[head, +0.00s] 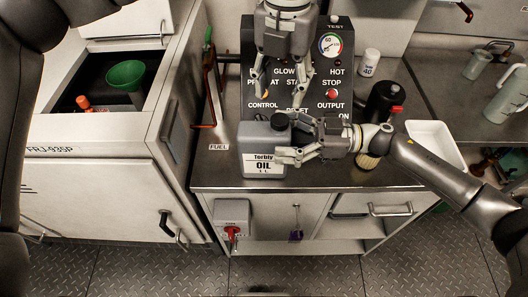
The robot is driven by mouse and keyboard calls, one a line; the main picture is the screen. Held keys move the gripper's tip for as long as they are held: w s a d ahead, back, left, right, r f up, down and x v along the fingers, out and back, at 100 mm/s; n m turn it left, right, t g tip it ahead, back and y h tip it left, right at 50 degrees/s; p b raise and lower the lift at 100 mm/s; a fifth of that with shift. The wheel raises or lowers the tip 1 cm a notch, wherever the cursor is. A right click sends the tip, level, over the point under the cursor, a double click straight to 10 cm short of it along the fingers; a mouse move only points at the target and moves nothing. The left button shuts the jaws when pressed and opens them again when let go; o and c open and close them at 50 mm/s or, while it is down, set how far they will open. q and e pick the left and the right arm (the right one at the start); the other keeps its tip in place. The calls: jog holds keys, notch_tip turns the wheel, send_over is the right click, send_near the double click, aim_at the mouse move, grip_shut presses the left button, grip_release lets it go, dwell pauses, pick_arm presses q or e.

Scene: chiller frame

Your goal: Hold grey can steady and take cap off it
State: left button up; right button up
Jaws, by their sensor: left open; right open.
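The grey can (263,172) stands upright on the metal worktop, with a white label reading "Torbly OIL" on its front. Its black cap (280,121) sits on top, toward the can's right side. My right gripper (283,138) comes in from the right, open, with its fingers at the can's upper right, just below and beside the cap. I cannot tell whether they touch the can. My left gripper (277,78) is open and empty above and behind the can, pointing down in front of the control panel. The can's right edge is partly hidden by my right gripper.
The control panel (250,110) stands behind the can. A black bottle with a red part (383,102), a white container (369,62) and a white tray (440,140) are to the right. A green funnel (126,75) is at left. The worktop's front edge is close before the can.

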aim_at(269, 136)
jog(key=shift+a, duration=0.75)
pick_arm(q)
jog(key=shift+s, duration=0.2)
pick_arm(e)
jog(key=shift+s+a+r, duration=0.1)
jog(key=shift+a, duration=0.7)
pick_arm(q)
jog(key=shift+w, duration=0.1)
